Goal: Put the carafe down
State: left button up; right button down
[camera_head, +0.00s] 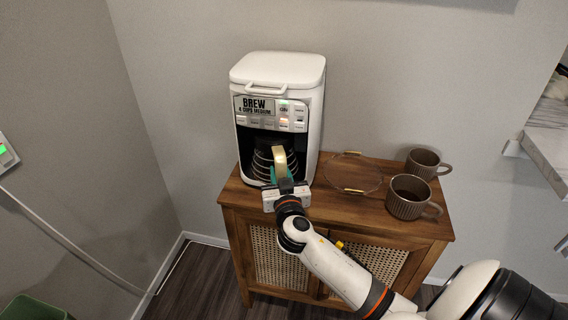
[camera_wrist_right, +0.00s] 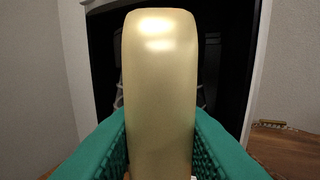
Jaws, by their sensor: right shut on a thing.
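The glass carafe (camera_head: 262,160) is inside the bay of the white coffee maker (camera_head: 312,110), with its gold handle (camera_head: 279,163) toward me. My right gripper (camera_head: 283,178) is shut on the handle. In the right wrist view the gold handle (camera_wrist_right: 160,90) stands upright between the green finger pads and fills the middle, hiding most of the carafe. I cannot tell whether the carafe's bottom touches the plate of the machine. My left gripper is not in view.
On the wooden cane cabinet (camera_head: 330,211) a round glass tray with gold handles (camera_head: 353,190) lies right of the machine. Two brown mugs stand farther right, one in front (camera_head: 408,199) and one behind (camera_head: 424,163). A white counter edge (camera_head: 545,150) is at the far right.

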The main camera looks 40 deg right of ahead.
jog(key=w+d, duration=0.2)
jog(key=d, duration=0.1)
jog(key=shift+w+d+r+p, duration=0.1)
jog(key=shift+w+r+p, duration=0.2)
jog(key=shift+w, duration=0.1)
jog(key=shift+d+f, duration=0.1)
jog(key=shift+f, duration=0.35)
jog(key=c, duration=1.1)
grip_release()
jog(key=shift+f, duration=0.15)
